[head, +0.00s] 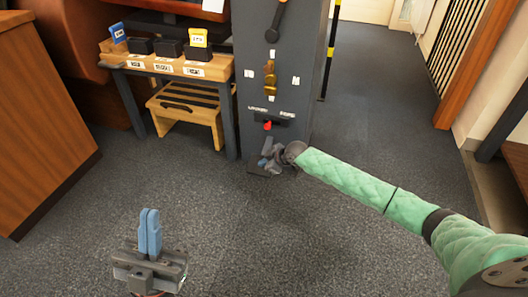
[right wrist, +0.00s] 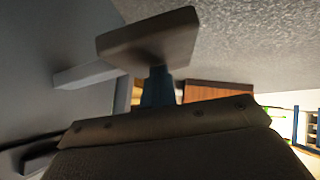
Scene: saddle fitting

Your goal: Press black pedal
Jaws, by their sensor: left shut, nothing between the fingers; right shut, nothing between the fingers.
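The black pedal (head: 256,170) is a small dark plate low at the front of the dark grey cabinet, partly hidden by my right gripper. In the right wrist view, the pedal (right wrist: 148,38) is a thick plate at the top, joined to the cabinet side by a bar. My right gripper (head: 264,161) is shut and empty, its blue fingers (right wrist: 158,88) ending at the pedal's plate. They appear to meet it, but I cannot tell whether it is pressed down. My left gripper (head: 150,212) is shut and empty above the floor at lower left, away from the pedal.
The cabinet (head: 271,60) carries a red button (head: 267,126) and brass fittings (head: 270,78). A small table (head: 208,69) with black bins stands left of it, with a wooden step stool (head: 188,112) below. The carpet (head: 225,225) in front is clear.

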